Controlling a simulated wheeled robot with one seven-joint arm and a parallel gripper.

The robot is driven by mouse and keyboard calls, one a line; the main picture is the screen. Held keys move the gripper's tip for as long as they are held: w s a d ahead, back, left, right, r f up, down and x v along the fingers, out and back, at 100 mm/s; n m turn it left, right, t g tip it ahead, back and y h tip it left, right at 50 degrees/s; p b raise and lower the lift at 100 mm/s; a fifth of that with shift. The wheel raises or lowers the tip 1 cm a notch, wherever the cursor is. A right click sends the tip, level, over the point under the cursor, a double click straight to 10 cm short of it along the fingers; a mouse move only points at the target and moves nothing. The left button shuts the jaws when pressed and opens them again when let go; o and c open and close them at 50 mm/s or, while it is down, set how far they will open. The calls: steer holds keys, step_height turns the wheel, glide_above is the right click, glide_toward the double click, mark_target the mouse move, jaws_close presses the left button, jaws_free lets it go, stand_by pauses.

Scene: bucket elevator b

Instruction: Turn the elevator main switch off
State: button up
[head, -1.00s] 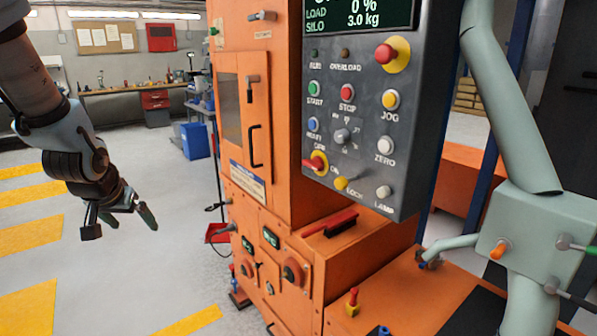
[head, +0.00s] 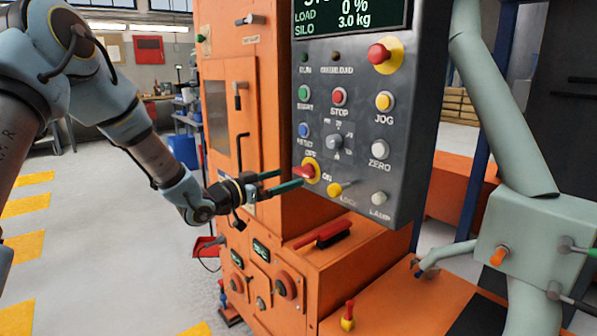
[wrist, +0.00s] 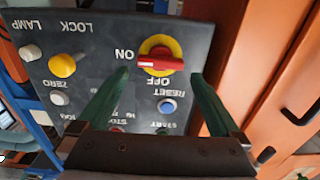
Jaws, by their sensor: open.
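The main switch (head: 311,171) is a red handle on a yellow disc at the lower left of the grey control panel (head: 408,130). Labels OFF and ON stand beside it. In the wrist view the main switch (wrist: 157,62) shows upside down, its red handle lying across the yellow disc near the OFF label. My gripper (head: 287,180) is open, with green fingers reaching toward the switch from the left. In the wrist view my gripper (wrist: 160,90) has its fingers apart, with the switch ahead between and beyond the tips. Contact with the handle cannot be told.
A yellow lock knob (head: 336,189) sits right of the switch, and a blue reset button (head: 303,130) above it. The red emergency button (head: 379,54) is higher up. The orange cabinet (head: 229,110) stands behind my gripper. A red-handled lever (head: 324,231) lies below the panel.

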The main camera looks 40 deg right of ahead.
mark_target(300, 174)
steer(key=shift+s+d+p, duration=0.15)
steer(key=shift+d+p, duration=0.5)
steer(key=shift+d, duration=2.05)
steer(key=shift+c, duration=0.4)
steer(key=c, duration=0.9)
